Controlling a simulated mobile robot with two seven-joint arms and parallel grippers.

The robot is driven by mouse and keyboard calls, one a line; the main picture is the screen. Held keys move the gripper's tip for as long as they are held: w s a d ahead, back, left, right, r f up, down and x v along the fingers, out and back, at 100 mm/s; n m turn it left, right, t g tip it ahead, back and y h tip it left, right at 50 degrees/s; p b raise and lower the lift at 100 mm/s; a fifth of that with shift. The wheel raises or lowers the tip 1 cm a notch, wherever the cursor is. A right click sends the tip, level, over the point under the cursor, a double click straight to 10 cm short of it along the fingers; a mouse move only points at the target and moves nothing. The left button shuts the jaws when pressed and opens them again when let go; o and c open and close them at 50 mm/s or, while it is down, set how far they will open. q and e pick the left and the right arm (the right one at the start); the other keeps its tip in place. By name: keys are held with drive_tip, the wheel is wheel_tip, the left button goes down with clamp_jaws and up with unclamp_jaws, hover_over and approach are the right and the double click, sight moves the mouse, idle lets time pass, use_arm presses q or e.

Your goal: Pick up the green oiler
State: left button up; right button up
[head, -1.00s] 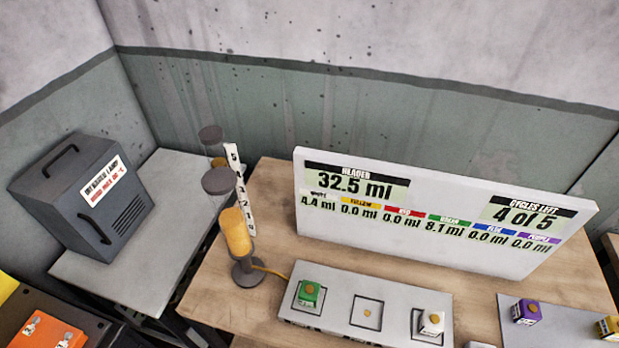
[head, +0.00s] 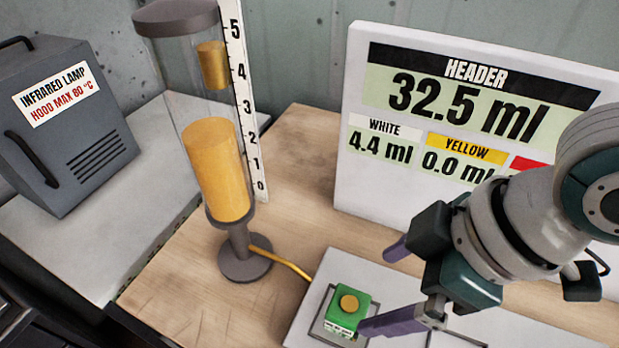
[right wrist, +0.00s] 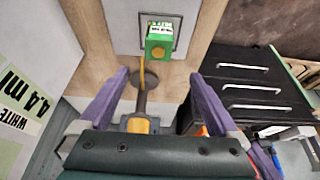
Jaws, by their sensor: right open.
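The green oiler (head: 347,308), a small green block with a brass cap and a white label, stands in a square outline on the pale panel (head: 310,325) in the head view. It also shows in the right wrist view (right wrist: 168,42), ahead of the fingertips. My right gripper (head: 383,288) is open, its purple fingers spread, just right of the oiler. The near fingertip is close to the oiler; I cannot tell whether they touch. Nothing is between the fingers. My left gripper is not in view.
A glass cylinder with amber liquid (head: 218,170) and a scale stands behind left, its amber tube running to the panel. A white readout board (head: 350,190) stands behind my right arm. A grey infrared lamp box (head: 60,130) is at far left. Wooden tabletop (head: 180,300) lies clear at front left.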

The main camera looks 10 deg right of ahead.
sight(350, 305)
drive_tip(key=x, duration=0.3)
drive_tip(key=b+x, duration=0.1)
drive_tip(key=x, duration=0.1)
drive_tip(key=shift+w+d+f, duration=0.15)
drive_tip(key=shift+d+f, duration=0.05)
drive_tip(key=shift+f, duration=0.15)
drive_tip(key=shift+b+x, duration=0.5)
drive_tip(key=shift+x, duration=2.2)
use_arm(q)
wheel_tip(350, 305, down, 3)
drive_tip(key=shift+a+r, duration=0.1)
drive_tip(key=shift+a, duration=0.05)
use_arm(e)
drive_tip(key=shift+d, duration=0.15)
drive_tip(key=shift+c, duration=0.2)
drive_tip(key=c, duration=1.5)
